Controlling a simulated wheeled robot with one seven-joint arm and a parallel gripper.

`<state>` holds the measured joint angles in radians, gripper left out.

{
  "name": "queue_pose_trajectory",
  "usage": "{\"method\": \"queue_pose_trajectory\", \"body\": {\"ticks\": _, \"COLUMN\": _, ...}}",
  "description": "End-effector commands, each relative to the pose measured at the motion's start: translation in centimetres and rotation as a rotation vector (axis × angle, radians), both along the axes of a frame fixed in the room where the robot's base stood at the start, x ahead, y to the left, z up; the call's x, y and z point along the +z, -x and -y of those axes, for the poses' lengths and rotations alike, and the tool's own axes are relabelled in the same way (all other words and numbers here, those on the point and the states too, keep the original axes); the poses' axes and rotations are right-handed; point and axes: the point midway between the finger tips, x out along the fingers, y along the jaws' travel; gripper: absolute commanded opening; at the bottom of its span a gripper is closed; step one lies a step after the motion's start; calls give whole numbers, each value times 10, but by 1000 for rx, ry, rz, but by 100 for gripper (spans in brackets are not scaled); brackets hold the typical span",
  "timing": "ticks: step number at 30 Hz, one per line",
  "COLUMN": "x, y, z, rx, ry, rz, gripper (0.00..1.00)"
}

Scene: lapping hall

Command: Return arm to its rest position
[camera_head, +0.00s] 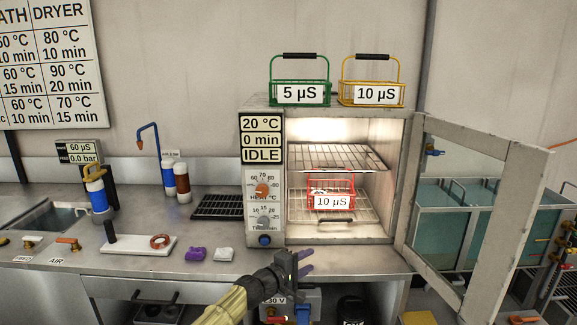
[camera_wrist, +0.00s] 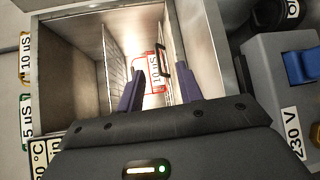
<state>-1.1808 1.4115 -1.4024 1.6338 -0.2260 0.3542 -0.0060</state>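My gripper (camera_head: 303,262) is in front of the open dryer cabinet, below its opening and near the bench edge. In the wrist view its two purple fingers (camera_wrist: 160,95) are spread apart with nothing between them. The arm reaches up from the bottom of the head view in a yellowish sleeve. A red basket (camera_head: 331,192) labelled 10 µS stands on the lower rack inside the lit dryer (camera_head: 397,230), apart from the fingers. It also shows in the wrist view (camera_wrist: 154,72), beyond the fingertips.
The dryer door (camera_head: 502,235) stands open to the right. A green basket (camera_head: 300,92) and a yellow basket (camera_head: 375,94) sit on the dryer. The panel (camera_head: 262,140) reads 20 °C, 0 min, IDLE. Bottles, a white board (camera_head: 140,244) and cloths lie left on the bench.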

Motion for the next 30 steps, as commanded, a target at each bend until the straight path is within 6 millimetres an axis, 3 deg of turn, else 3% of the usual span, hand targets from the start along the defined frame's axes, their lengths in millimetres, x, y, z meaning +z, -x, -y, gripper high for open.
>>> {"method": "queue_pose_trajectory", "body": {"ticks": 8, "x": -14, "y": 8, "z": 39, "rx": -80, "ry": -84, "rz": -34, "gripper": 36}}
{"method": "queue_pose_trajectory", "body": {"ticks": 17, "x": -44, "y": 32, "z": 101, "rx": -225, "ry": -247, "rz": -95, "gripper": 36}}
{"method": "queue_pose_trajectory", "body": {"ticks": 24, "x": -84, "y": 80, "z": 157, "rx": -406, "ry": -487, "rz": -173, "gripper": 36}}
{"method": "queue_pose_trajectory", "body": {"ticks": 30, "x": -112, "y": 136, "z": 178, "rx": -555, "ry": -745, "rz": -242, "gripper": 36}}
